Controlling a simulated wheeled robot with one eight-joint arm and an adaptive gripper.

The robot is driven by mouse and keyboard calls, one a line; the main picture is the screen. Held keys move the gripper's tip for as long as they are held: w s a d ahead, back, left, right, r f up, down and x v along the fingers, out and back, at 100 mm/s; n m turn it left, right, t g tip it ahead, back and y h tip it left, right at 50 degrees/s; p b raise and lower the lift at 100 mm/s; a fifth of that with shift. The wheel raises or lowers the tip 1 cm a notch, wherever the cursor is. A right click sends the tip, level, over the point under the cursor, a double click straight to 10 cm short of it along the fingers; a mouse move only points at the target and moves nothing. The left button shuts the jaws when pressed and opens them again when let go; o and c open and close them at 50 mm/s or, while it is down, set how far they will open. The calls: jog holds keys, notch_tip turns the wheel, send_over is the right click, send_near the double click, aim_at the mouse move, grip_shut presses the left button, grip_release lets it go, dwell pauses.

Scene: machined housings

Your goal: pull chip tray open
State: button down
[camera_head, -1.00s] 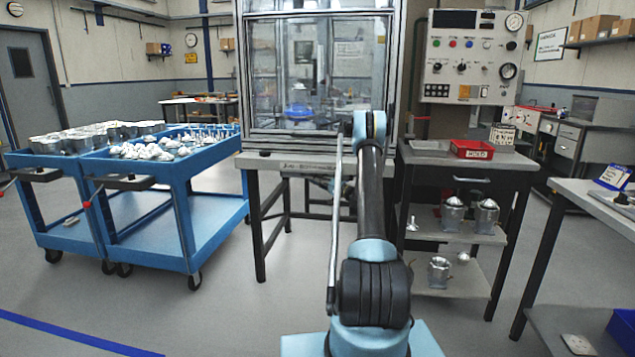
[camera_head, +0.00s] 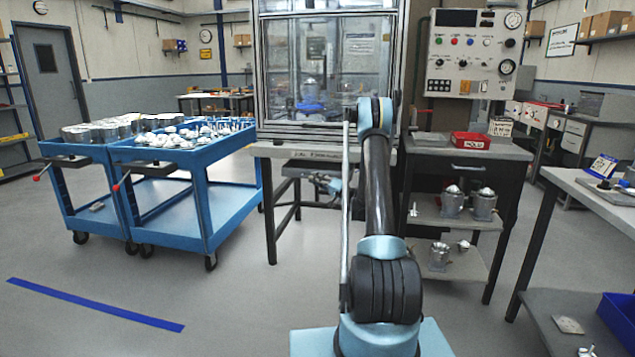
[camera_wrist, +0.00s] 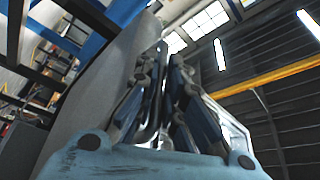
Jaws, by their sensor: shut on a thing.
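The chip tray (camera_head: 305,164) is a flat grey tray just under the tabletop of the glass-fronted machine. Its front stands out from beneath the table edge. My gripper (camera_head: 328,184) is at the tray's front, small and partly hidden by my own arm in the head view. In the wrist view my gripper (camera_wrist: 160,100) has its dark fingers closed together around a thin grey bar, seemingly the tray's handle. The wide grey surface (camera_wrist: 95,85) beside the fingers may be the tray's underside. The exact grip contact is hard to make out.
A blue cart (camera_head: 190,210) with metal parts stands left of the machine. A dark cabinet with shelves (camera_head: 455,210) and a red bin (camera_head: 470,140) stands right. A workbench (camera_head: 600,200) is at far right. Open floor (camera_head: 230,310) lies in front.

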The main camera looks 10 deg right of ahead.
jog(key=shift+s+a, duration=0.15)
jog(key=c, duration=2)
grip_release()
jog(key=shift+f, duration=0.15)
jog(key=shift+o, duration=0.2)
jog(key=v, duration=1.2)
